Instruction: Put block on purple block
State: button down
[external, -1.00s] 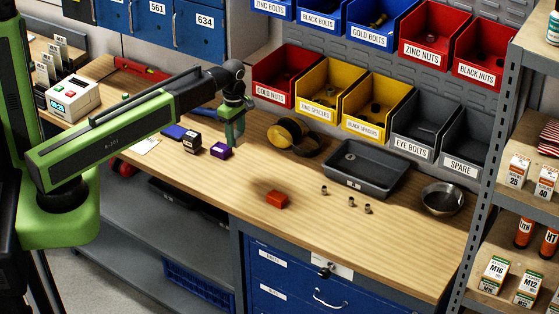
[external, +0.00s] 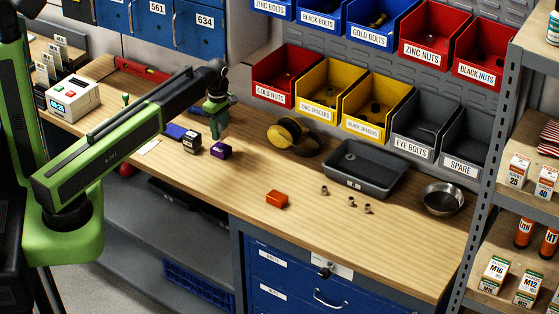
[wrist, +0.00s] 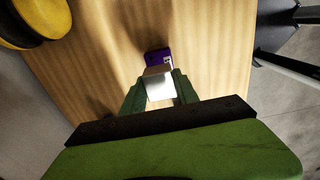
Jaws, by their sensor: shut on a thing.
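The purple block (external: 221,150) sits on the wooden bench, right of a dark box with a pale label. In the wrist view it (wrist: 157,57) lies just beyond my fingertips, partly covered by the held block. My green gripper (external: 218,128) points down above the purple block. In the wrist view my gripper (wrist: 160,88) is shut on a silvery-white block (wrist: 161,86), held between both fingers. In the external view the held block is hidden by the fingers, so I cannot tell whether it touches the purple block.
The dark box (external: 192,142) stands close to the left. A yellow-and-black round thing (external: 290,134) is at the right, with a grey tray (external: 364,168) beyond it. A red-orange block (external: 277,199) lies nearer the front edge. Open bench lies between.

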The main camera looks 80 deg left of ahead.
aim_at(220, 129)
notch_tip(220, 129, down, 4)
jog(key=b, duration=0.4)
jog(key=shift+f, duration=0.15)
jog(key=shift+d+r, duration=0.1)
jog(key=shift+r, duration=0.15)
jog(key=shift+f, duration=0.15)
jog(key=c, duration=0.9)
grip_release()
notch_tip(220, 129, up, 12)
jog(key=p, duration=1.2)
jog(key=shift+r, duration=0.25)
jog(key=shift+f, duration=0.1)
